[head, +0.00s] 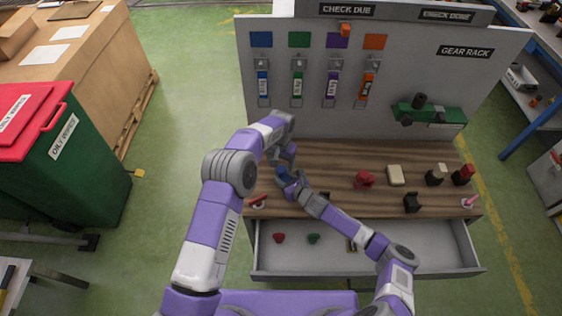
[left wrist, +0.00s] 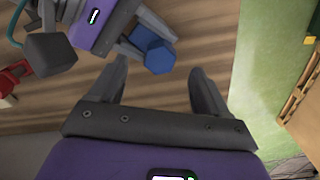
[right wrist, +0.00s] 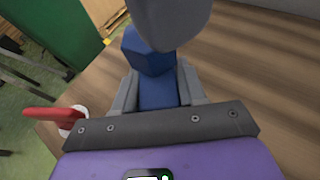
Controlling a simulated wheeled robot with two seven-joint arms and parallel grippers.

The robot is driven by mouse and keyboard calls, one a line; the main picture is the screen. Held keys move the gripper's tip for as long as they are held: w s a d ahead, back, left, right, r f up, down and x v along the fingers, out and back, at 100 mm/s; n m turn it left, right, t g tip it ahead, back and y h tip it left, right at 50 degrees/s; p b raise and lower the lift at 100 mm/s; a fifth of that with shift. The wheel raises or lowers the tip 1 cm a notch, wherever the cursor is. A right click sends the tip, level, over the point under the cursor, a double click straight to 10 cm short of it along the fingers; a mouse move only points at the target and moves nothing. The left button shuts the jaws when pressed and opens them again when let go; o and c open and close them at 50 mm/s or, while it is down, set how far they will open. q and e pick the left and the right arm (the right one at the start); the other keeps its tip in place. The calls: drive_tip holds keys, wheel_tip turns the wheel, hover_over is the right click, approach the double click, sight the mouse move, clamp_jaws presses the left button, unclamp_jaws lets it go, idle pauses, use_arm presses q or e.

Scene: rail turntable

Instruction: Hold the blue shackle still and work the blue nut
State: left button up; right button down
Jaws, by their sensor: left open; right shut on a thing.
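A blue piece (head: 282,173) is at the left part of the wooden bench top. My right gripper (head: 292,181) is shut on its lower blue body, which looks like the blue shackle (right wrist: 157,92). A six-sided blue part, which looks like the blue nut (right wrist: 147,54), sits beyond the fingertips at the end of that body. The nut also shows in the left wrist view (left wrist: 158,58). My left gripper (left wrist: 158,80) is open and empty, with the nut just ahead of its fingertips and apart from them. A rounded grey part hides some of the nut in the right wrist view.
The open drawer (head: 432,258) in front holds a red piece (head: 278,238) and a green piece (head: 313,239). Right on the bench are a red piece (head: 365,180), a beige block (head: 396,175) and dark pieces. A red handle (right wrist: 52,114) is near the left edge. The gear rack panel (head: 440,80) stands behind.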

sight(281, 170)
use_arm(q)
drive_tip(key=shift+m, duration=0.5)
drive_tip(key=shift+f, duration=0.1)
drive_tip(key=shift+f, duration=1.9)
drive_tip(key=c, duration=1.3)
drive_tip(key=n, duration=0.6)
drive_tip(key=shift+c, duration=0.2)
drive_tip(key=shift+d, duration=0.1)
